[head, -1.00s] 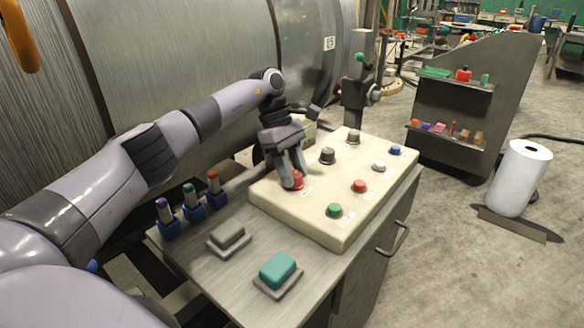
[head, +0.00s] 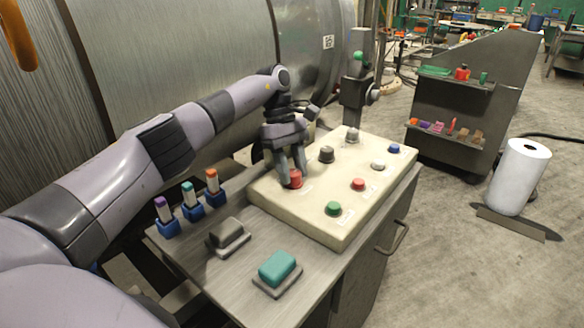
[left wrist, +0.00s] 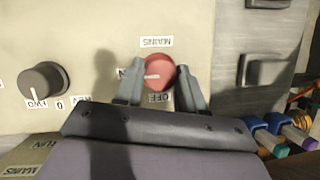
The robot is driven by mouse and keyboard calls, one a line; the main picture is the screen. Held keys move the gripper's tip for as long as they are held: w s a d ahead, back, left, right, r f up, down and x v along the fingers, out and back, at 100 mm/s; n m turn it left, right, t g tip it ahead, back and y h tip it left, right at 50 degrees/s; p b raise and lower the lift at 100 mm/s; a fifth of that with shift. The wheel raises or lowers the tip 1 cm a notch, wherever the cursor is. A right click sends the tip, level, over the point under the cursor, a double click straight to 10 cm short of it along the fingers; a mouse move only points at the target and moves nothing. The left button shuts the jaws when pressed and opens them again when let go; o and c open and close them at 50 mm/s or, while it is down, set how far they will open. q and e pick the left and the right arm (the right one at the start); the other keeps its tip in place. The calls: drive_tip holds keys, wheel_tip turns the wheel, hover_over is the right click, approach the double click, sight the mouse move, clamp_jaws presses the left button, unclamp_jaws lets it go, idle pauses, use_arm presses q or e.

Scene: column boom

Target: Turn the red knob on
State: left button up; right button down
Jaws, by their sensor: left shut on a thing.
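The red knob (head: 295,179) sits at the near left part of the cream control panel (head: 345,221). My left gripper (head: 290,183) points down at it and is shut on it, a finger on each side. In the left wrist view the red knob (left wrist: 161,71) shows between the two fingers (left wrist: 160,88). Its white pointer mark points left in that view, toward a small label partly hidden by a finger. Upside-down "MAINS" and "OFF" labels are beside the knob. My right gripper is not in view.
Other panel controls include a green button (head: 334,209), a red button (head: 358,184) and a black knob (head: 326,154). A grey rocker (head: 229,232) and teal block (head: 277,267) are on the bench in front. Blue-based coloured switches (head: 190,199) stand at left.

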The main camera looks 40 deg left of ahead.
use_arm(q)
drive_tip(key=o, duration=1)
drive_tip(key=shift+o, duration=0.2)
drive_tip(key=shift+w+a+r, duration=0.15)
drive_tip(key=shift+a+r, duration=0.05)
drive_tip(key=shift+r, duration=0.4)
drive_tip(key=v, duration=0.4)
drive_tip(key=shift+r+p, duration=0.1)
drive_tip(key=shift+p, duration=0.2)
drive_tip(key=shift+p+v, duration=0.8)
drive_tip(key=shift+p, duration=0.3)
